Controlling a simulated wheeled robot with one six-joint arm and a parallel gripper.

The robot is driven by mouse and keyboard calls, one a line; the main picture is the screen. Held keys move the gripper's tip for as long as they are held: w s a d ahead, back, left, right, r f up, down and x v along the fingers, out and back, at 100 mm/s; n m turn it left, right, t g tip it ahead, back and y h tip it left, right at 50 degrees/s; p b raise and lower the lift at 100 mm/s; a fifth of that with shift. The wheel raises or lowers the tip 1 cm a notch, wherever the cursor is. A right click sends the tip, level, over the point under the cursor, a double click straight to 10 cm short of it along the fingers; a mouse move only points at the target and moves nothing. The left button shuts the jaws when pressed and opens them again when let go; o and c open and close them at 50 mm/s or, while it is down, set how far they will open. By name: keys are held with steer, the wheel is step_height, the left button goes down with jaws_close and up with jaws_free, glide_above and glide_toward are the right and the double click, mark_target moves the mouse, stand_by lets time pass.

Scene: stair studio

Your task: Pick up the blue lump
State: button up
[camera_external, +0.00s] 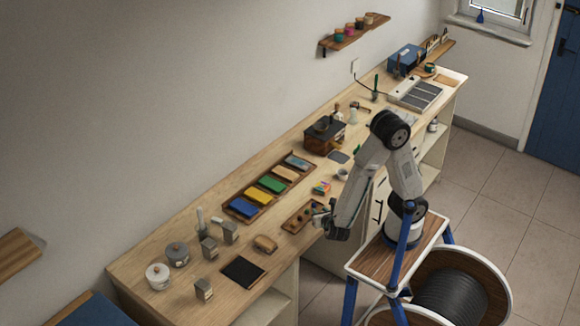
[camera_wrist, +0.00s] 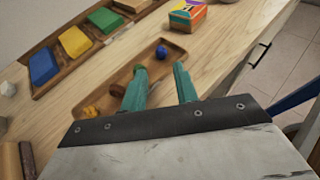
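The blue lump (camera_wrist: 162,53) is a small round piece at the far end of a narrow wooden tray (camera_wrist: 106,103) in the wrist view. The tray also shows on the bench in the external view (camera_external: 290,226). My gripper (camera_wrist: 157,80) has two teal fingers, spread apart with nothing seen between them. The fingers are over the tray, and the blue lump lies beyond their tips, roughly in line with the gap. In the external view my gripper (camera_external: 326,217) is beside the tray's right end.
A green lump (camera_wrist: 141,71) is by the left fingertip. A longer tray (camera_wrist: 84,57) of coloured blocks lies left. A dark mat (camera_external: 243,271) lies nearer the front.

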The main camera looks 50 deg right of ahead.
mark_target(314, 205)
steer(key=x, duration=0.7)
steer(key=shift+w+d+f, duration=0.1)
steer(key=shift+d+f, duration=0.05)
steer(key=shift+f, duration=0.05)
jaws_close()
